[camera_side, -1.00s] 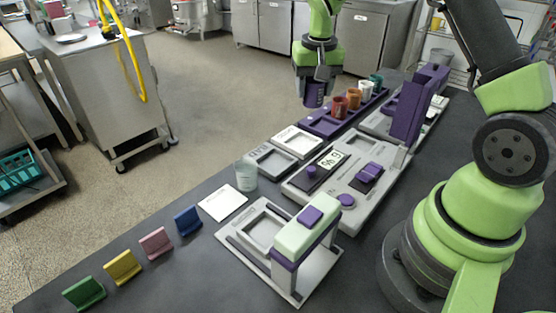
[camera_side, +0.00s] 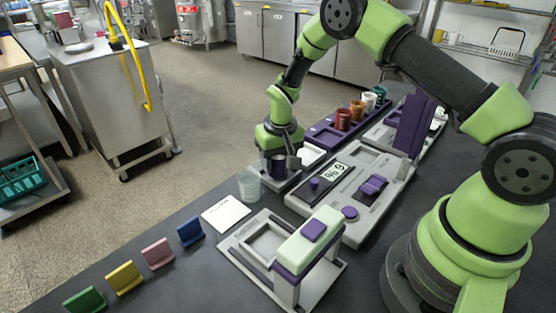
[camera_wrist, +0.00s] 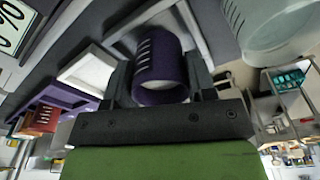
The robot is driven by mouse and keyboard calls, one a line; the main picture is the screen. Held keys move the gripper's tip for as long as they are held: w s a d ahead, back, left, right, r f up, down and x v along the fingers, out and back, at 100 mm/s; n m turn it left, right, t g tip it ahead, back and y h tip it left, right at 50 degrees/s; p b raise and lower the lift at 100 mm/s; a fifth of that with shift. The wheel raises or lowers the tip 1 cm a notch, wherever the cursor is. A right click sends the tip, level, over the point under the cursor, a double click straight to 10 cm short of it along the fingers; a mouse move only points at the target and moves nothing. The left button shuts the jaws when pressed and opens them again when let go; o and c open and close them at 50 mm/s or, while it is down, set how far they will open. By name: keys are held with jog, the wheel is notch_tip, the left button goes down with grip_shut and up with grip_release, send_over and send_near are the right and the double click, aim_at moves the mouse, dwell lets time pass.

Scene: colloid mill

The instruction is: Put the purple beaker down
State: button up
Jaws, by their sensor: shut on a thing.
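The purple beaker (camera_side: 277,165) is held in my gripper (camera_side: 280,156), low over the grey square tray (camera_side: 284,185) beside the clear beaker. In the wrist view the purple beaker (camera_wrist: 160,62) shows white marks on its side and sits between the two dark fingers. The raised rim of the tray (camera_wrist: 190,22) shows around and beyond it. I cannot tell whether the beaker touches the tray, since my gripper and the beaker hide much of it.
A clear beaker (camera_side: 249,185) stands close left of the tray. A white tray (camera_side: 311,154) lies behind, and the purple rack (camera_side: 325,131) holds several cups. The grey machine with a number display (camera_side: 334,173) stands close right. A white pad (camera_side: 226,215) lies in front.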

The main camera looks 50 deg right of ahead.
jog(key=shift+f, duration=0.2)
jog(key=shift+f, duration=0.1)
jog(key=o, duration=1)
notch_tip(320, 180, up, 13)
jog(key=s, duration=0.2)
notch_tip(320, 180, up, 8)
jog(key=t, duration=0.2)
send_over(281, 176)
jog(key=s+a, duration=0.1)
jog(key=s, duration=0.3)
jog(key=s+a+r+t+y, duration=0.1)
jog(key=s+r, duration=0.1)
jog(key=s, duration=0.4)
jog(key=s+a+r+t, duration=0.1)
jog(key=s+a+r, duration=0.1)
jog(key=s, duration=0.4)
jog(key=s+a+r+t+y, duration=0.1)
jog(key=s+a+r+t, duration=0.1)
jog(key=s+r, duration=0.2)
jog(key=shift+s+a+y, duration=0.1)
jog(key=shift+s+y, duration=0.2)
jog(key=shift+s, duration=0.8)
